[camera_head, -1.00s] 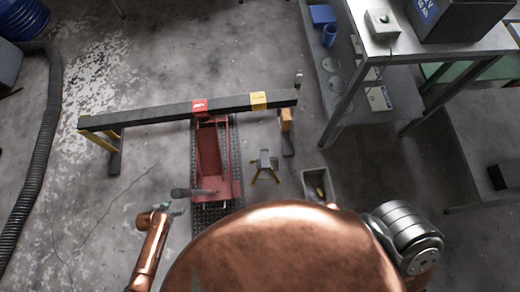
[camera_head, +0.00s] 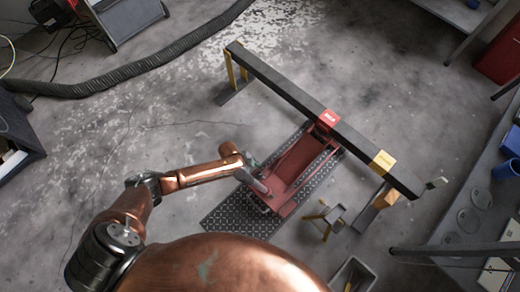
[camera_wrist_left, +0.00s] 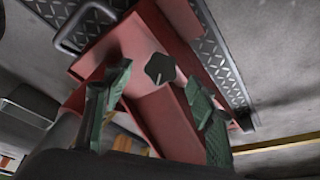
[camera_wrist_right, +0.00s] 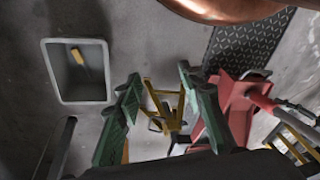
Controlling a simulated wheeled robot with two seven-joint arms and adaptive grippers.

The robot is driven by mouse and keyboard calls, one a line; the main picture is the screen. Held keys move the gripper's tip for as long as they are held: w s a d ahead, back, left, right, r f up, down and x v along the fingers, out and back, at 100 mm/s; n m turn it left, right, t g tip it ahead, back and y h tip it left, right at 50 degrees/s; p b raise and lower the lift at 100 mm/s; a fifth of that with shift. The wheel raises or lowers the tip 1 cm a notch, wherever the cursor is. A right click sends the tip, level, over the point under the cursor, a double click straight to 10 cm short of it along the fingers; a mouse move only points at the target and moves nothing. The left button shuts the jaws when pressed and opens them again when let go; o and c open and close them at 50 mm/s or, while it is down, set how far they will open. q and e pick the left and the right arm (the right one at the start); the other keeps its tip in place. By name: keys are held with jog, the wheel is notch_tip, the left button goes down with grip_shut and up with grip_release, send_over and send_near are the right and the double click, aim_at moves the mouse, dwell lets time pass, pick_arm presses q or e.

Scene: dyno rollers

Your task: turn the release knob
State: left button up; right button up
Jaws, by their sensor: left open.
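The release knob (camera_wrist_left: 160,68) is a small black lobed knob with a pale line, set on the red floor jack (camera_wrist_left: 130,45). In the left wrist view my left gripper (camera_wrist_left: 157,88) is open, one green finger on each side of the knob; I cannot tell whether either touches it.
A black beam (camera_head: 285,88) with red (camera_head: 328,118) and yellow (camera_head: 382,161) blocks crosses behind the jack. A small yellow-legged stand (camera_head: 325,217) and a grey bin (camera_head: 352,274) stand to the right. A black hose (camera_head: 130,78) lies at upper left. Floor left of the jack is clear.

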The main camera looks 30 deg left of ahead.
aim_at(259, 176)
pick_arm(q)
jog(key=shift+b+x, duration=0.35)
jog(key=shift+x, duration=0.65)
jog(key=shift+w+d+f, duration=0.1)
jog(key=shift+f, duration=0.1)
pick_arm(e)
jog(key=shift+w+a+f+t+y, duration=0.15)
jog(key=shift+w+a+f+t, duration=0.1)
jog(key=shift+w+a+f, duration=0.3)
jog(key=shift+w+a+f+t+y, duration=0.15)
jog(key=shift+w+a+f+t, duration=0.15)
jog(key=shift+w+f, duration=0.3)
pick_arm(q)
jog(key=shift+c, duration=1.4)
jog(key=c, duration=0.9)
pick_arm(e)
jog(key=shift+d+f, duration=0.2)
jog(key=shift+d, duration=0.2)
